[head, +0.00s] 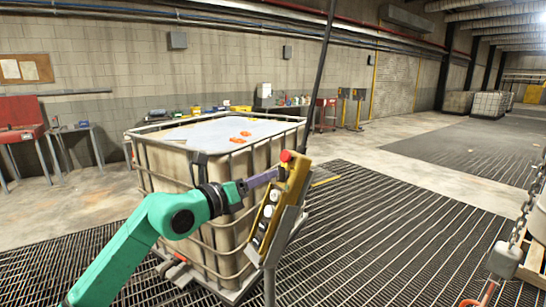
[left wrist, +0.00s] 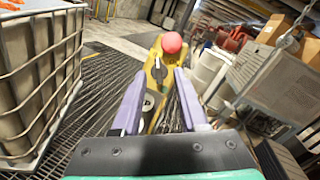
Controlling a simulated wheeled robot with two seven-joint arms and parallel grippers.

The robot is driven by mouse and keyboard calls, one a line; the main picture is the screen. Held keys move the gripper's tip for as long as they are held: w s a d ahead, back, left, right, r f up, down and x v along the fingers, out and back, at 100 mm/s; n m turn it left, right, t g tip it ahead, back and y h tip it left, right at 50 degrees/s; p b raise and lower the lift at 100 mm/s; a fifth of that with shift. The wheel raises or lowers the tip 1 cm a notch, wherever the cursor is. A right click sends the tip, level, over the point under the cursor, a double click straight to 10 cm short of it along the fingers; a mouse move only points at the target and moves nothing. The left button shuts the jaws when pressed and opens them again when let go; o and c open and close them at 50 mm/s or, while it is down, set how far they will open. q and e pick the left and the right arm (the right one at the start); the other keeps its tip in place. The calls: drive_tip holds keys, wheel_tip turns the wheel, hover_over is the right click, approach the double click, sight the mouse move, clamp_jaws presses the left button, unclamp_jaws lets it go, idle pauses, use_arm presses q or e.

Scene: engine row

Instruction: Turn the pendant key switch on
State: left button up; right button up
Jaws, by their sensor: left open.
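The yellow pendant (head: 292,188) hangs tilted from a dark cable beside the caged tank. It has a red button (head: 286,156) at its upper end and several pale and dark controls down its face. My left gripper (head: 278,174) is at the pendant's upper part, just below the red button. In the left wrist view the pendant (left wrist: 154,62) and its red button (left wrist: 172,43) lie ahead, between the two purple fingers. My left gripper (left wrist: 159,74) is open with a dark round control between its fingertips. I cannot tell whether the fingers touch it. My right gripper is out of view.
A caged tank (head: 226,160) stands directly behind my left gripper. A chain with a hook block (head: 505,260) hangs at the right edge. A red workbench (head: 22,120) is at the far left. The grated floor (head: 400,220) right of the pendant is clear.

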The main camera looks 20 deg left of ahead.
sight(281, 174)
use_arm(q)
drive_tip(key=x, duration=0.3)
drive_tip(key=shift+d+r+p, duration=0.1)
drive_tip(key=shift+p, duration=0.3)
drive_tip(key=shift+w+f, duration=0.3)
drive_tip(key=shift+w, duration=0.2)
drive_tip(key=shift+s, duration=0.15)
clamp_jaws()
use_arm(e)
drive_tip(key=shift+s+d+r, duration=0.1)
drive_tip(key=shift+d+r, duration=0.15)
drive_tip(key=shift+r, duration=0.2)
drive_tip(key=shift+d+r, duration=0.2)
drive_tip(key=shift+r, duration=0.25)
